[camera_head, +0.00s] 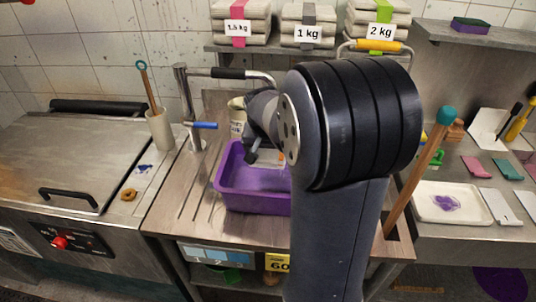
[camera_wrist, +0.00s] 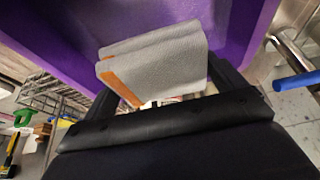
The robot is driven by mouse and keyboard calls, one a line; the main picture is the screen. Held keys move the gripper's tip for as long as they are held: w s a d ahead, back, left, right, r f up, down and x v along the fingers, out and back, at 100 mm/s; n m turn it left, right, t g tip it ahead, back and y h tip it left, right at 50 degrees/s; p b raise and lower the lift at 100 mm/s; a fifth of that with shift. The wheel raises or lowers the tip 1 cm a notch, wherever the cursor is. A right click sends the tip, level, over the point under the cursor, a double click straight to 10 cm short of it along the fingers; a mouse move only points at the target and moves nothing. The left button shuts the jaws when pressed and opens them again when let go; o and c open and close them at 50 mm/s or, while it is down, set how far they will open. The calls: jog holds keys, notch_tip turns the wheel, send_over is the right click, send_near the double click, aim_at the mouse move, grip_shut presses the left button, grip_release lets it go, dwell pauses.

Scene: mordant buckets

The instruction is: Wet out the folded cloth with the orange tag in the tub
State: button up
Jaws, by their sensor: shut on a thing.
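The folded cloth (camera_wrist: 160,62) is light grey with an orange tag (camera_wrist: 122,86) along one edge. My gripper (camera_wrist: 172,85) is shut on it, with a dark finger on either side. The purple tub (camera_head: 252,203) stands on the counter beside the tap. In the wrist view the purple tub (camera_wrist: 60,38) lies behind and around the cloth. In the head view my gripper (camera_head: 258,155) is over the tub, partly behind my arm, which also hides the tub's right side. I cannot tell whether the cloth touches any liquid.
A tap (camera_head: 187,100) with a blue lever stands left of the tub. A holder (camera_head: 160,130) with a stick is further left. A teal-topped pole (camera_head: 425,165) leans at right. A white tray (camera_head: 450,203) with a purple stain is on the right counter. Weight-labelled cloth stacks (camera_head: 308,22) sit on the shelf.

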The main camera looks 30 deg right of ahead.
jog(key=shift+r+p, duration=1.8)
jog(key=shift+r, duration=0.8)
jog(key=shift+f, duration=0.1)
